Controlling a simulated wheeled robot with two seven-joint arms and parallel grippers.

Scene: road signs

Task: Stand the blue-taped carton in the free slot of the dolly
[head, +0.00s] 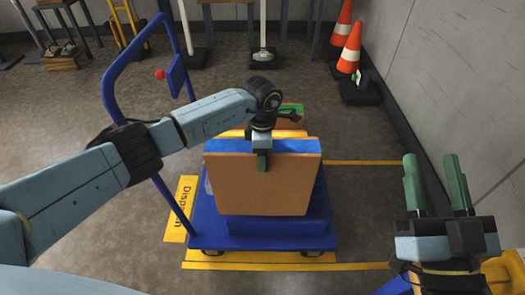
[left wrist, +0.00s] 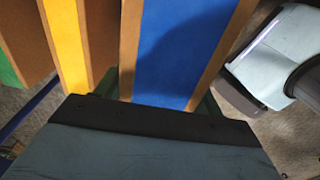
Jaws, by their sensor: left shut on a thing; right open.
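The blue-taped carton (head: 262,185) is upright over the front part of the blue dolly (head: 230,240), its broad brown side towards me. My left gripper (head: 262,160) is shut on its top edge, one green finger showing on the near side. The left wrist view shows the blue tape (left wrist: 185,45) between the fingers. A yellow-taped carton (left wrist: 66,45) stands beyond it, with a gap between. A green-taped carton (head: 291,121) is further back. I cannot tell whether the held carton's bottom touches the dolly; the slot is hidden behind it. My right gripper (head: 434,162) is open and empty at the right.
The dolly's blue handle (head: 109,85) rises at the left. A yellow dispatch sign (head: 182,205) and yellow lines (head: 350,266) mark the floor. Traffic cones (head: 350,50) stand by the right wall (head: 440,80). The floor right of the dolly is clear.

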